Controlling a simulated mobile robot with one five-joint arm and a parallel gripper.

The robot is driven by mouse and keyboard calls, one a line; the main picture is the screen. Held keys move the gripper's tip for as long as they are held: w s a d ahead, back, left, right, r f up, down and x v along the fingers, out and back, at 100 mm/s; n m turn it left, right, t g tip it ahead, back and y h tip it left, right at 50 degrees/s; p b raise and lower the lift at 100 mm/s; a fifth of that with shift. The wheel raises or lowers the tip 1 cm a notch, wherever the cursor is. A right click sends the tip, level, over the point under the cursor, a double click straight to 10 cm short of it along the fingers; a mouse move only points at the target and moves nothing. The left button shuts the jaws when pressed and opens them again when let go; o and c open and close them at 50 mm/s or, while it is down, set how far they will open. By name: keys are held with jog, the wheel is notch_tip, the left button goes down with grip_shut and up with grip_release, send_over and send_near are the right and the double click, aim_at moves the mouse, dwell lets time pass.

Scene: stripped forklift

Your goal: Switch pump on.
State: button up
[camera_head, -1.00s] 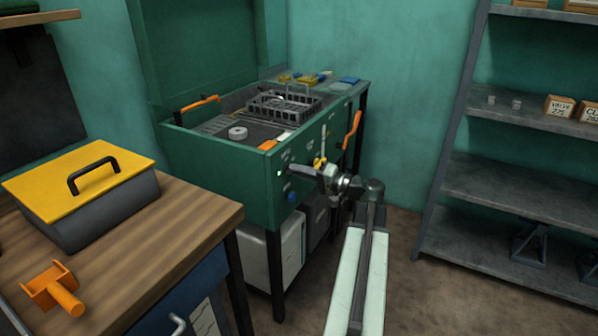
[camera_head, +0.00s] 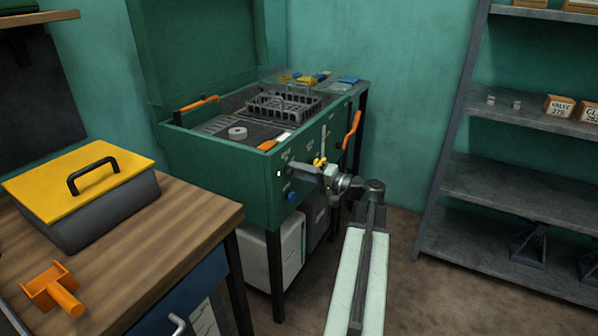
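The green parts washer (camera_head: 225,175) stands against the wall with its lid raised. Its front panel carries small labels, a small pale light (camera_head: 279,173), a blue knob (camera_head: 291,196) and a yellow valve handle (camera_head: 319,162). My gripper (camera_head: 291,167) reaches in from the right, with its tips at the panel above the blue knob and right of the pale light. I cannot make out a pump switch; the gripper covers that part of the panel. Whether the fingertips touch the panel, and whether they are open or shut, is too small to tell.
An orange lever (camera_head: 353,128) sticks out from the panel farther right. A wire basket (camera_head: 284,104) and a grey ring (camera_head: 237,133) sit in the washer. A wooden bench (camera_head: 165,230) stands at left, a metal shelf (camera_head: 510,190) at right, with open floor between.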

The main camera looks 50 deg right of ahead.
jog(key=v, duration=0.7)
jog(key=shift+s, duration=0.35)
